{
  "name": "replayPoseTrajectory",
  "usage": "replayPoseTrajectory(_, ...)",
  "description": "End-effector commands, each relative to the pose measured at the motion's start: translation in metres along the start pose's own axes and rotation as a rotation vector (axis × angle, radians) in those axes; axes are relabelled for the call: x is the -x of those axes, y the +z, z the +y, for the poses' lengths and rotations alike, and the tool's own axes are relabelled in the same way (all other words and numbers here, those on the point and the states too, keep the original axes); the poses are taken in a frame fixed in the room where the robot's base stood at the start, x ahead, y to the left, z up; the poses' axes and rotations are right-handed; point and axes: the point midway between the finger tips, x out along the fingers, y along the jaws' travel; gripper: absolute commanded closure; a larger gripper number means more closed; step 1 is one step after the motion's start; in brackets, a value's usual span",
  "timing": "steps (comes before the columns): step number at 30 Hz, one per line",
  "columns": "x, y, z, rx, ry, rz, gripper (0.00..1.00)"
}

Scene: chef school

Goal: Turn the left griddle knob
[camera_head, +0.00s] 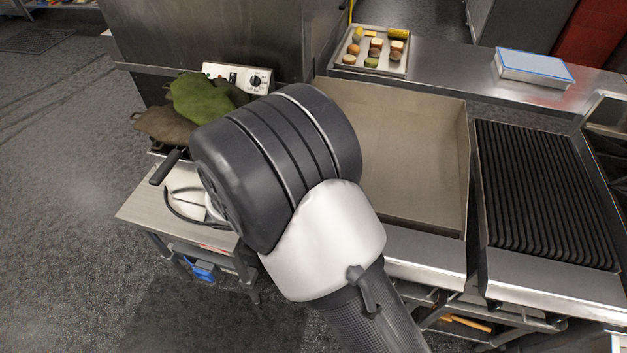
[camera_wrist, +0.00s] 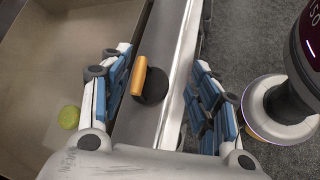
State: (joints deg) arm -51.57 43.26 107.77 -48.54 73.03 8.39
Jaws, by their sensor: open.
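A griddle knob, a black disc with an orange grip bar (camera_wrist: 139,76), shows in the wrist view on the griddle's steel front strip. My gripper (camera_wrist: 163,60) is open, with its blue-padded fingers on either side of the knob in the picture. I see no clear contact; the gap in depth is hard to tell. In the head view the griddle (camera_head: 425,165) is a wide tan plate right of my arm. My arm hides the knob and my gripper there.
A ribbed grill (camera_head: 545,190) stands right of the griddle. A food tray (camera_head: 342,62) and a blue-topped box (camera_head: 533,68) sit behind. Green cloth-like items (camera_head: 200,97) lie left near a dial panel (camera_head: 237,78). A round green item (camera_wrist: 68,117) lies on the griddle.

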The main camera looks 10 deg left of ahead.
Motion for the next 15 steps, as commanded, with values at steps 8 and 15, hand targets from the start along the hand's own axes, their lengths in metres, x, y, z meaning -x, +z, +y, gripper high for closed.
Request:
replayPoseTrajectory(8, 0.000, -0.126, -0.080, 0.370, 0.470, -0.110, 0.44)
replayPoseTrajectory(15, -0.015, -0.197, -0.163, 0.602, 0.863, -0.145, 0.44)
